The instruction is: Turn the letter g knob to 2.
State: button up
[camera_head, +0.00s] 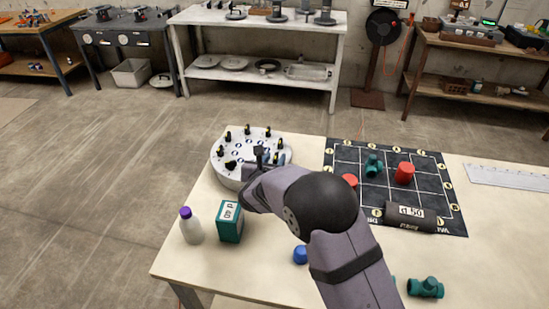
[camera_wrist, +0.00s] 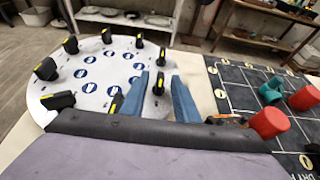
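A round white dial panel (camera_head: 222,174) stands at the table's back left; it also fills the left of the wrist view (camera_wrist: 122,48). Several black knobs with yellow marks ring its edge, with blue oval labels inside the ring. The letters and numbers are too small to read, so I cannot tell which knob is g. My gripper (camera_head: 271,160) is over the panel's right side. In the wrist view my gripper (camera_wrist: 160,98) has its two blue fingers apart, with one black knob (camera_wrist: 158,83) showing between them. I cannot tell whether they touch it.
A white bottle with a purple cap (camera_head: 191,227) and a green box (camera_head: 230,222) stand in front of the panel. A dark grid mat (camera_head: 446,190) with red and green pipe parts lies to the right. A blue cap (camera_head: 300,254) lies near the front.

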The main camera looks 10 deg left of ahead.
grip_shut()
jog(key=shift+a+m+h+p, duration=0.1)
jog(key=shift+m+h+p, duration=0.3)
jog(key=shift+h, duration=0.1)
jog(key=shift+a+f+m+g+h+p, duration=0.15)
jog(key=shift+m+h+p, duration=0.1)
jog(key=shift+m+h, duration=0.35)
jog(key=shift+a+r+m+g+h+p, duration=0.1)
jog(key=shift+m+g+h+p, duration=0.1)
jog(key=shift+m+h, duration=0.35)
jog(key=shift+w+f+m+g+h+b, duration=0.15)
jog(key=shift+m+g+h+b, duration=0.35)
jog(key=shift+m+h, duration=0.65)
jog(key=shift+a, duration=0.1)
jog(key=shift+m+g+h+b, duration=0.25)
jog(key=shift+m+h+b, duration=0.25)
jog(key=shift+h, duration=0.3)
